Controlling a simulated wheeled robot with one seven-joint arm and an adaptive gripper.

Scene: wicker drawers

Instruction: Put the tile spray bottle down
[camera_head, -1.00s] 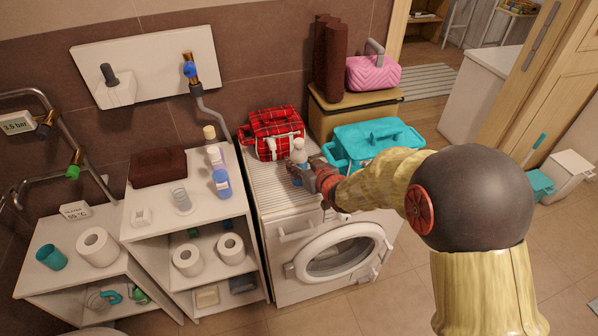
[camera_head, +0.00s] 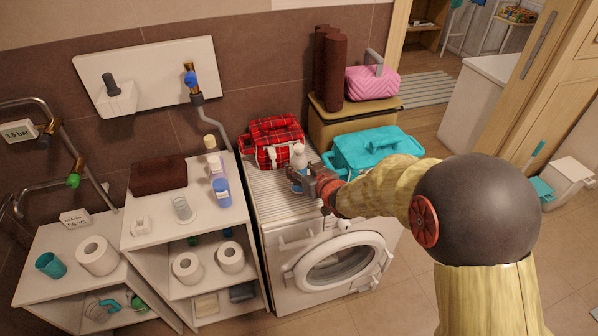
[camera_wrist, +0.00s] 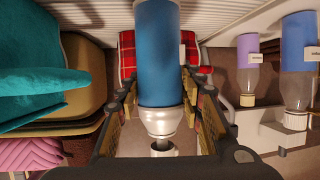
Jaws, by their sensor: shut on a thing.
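The tile spray bottle (camera_head: 299,181) is blue with a pale top and stands roughly upright over the ribbed top of the washing machine (camera_head: 276,196), near its front. My gripper (camera_head: 313,183) comes from the right and is shut on the bottle. In the wrist view the blue bottle body (camera_wrist: 160,55) sits between my two fingers (camera_wrist: 160,85), its silvery neck toward the bottom of the picture. Its base is cut off there, so I cannot tell whether it touches the machine top.
A red plaid bag (camera_head: 272,141) is behind the bottle, and a teal case (camera_head: 372,149) is to its right. A white shelf (camera_head: 155,225) to the left holds other bottles (camera_head: 221,193) and a dark towel (camera_head: 159,174). Ribbed surface is free left of the bottle.

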